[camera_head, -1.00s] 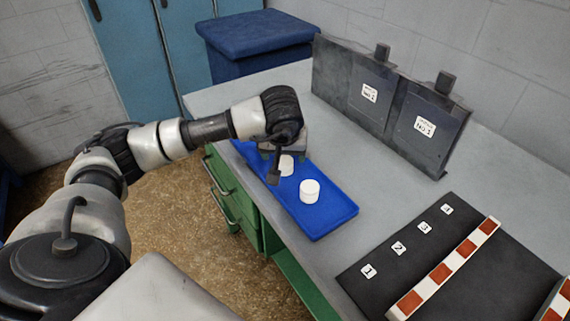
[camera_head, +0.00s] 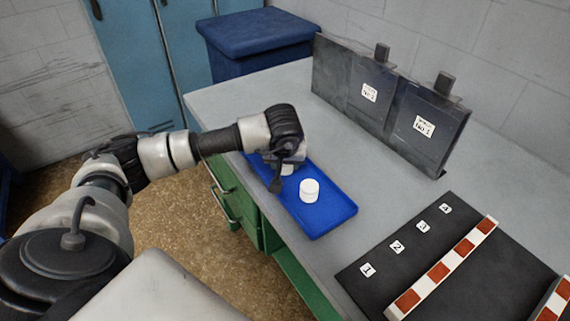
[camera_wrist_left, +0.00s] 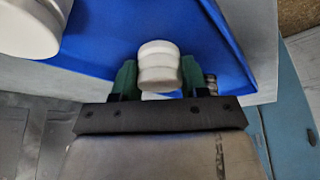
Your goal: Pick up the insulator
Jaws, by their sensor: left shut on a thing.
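My left gripper (camera_head: 287,172) is over the far left end of the blue tray (camera_head: 325,218) in the head view. In the left wrist view, its two green fingers (camera_wrist_left: 158,85) are shut on a white ribbed insulator (camera_wrist_left: 158,62), one finger on each side. In the head view only a small part of this insulator (camera_head: 286,169) shows under the gripper. A second white insulator (camera_head: 309,190) stands upright on the tray, apart from the gripper. It also shows at the upper left of the left wrist view (camera_wrist_left: 30,25). My right gripper is not in view.
The grey table (camera_head: 250,90) carries a dark panel (camera_head: 395,105) with labelled plates at the back. A black board (camera_head: 400,255) numbered 1 to 4 with a red-and-white strip (camera_head: 445,268) lies at the right. A blue box (camera_head: 255,45) stands behind. Bare tabletop lies between tray and panel.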

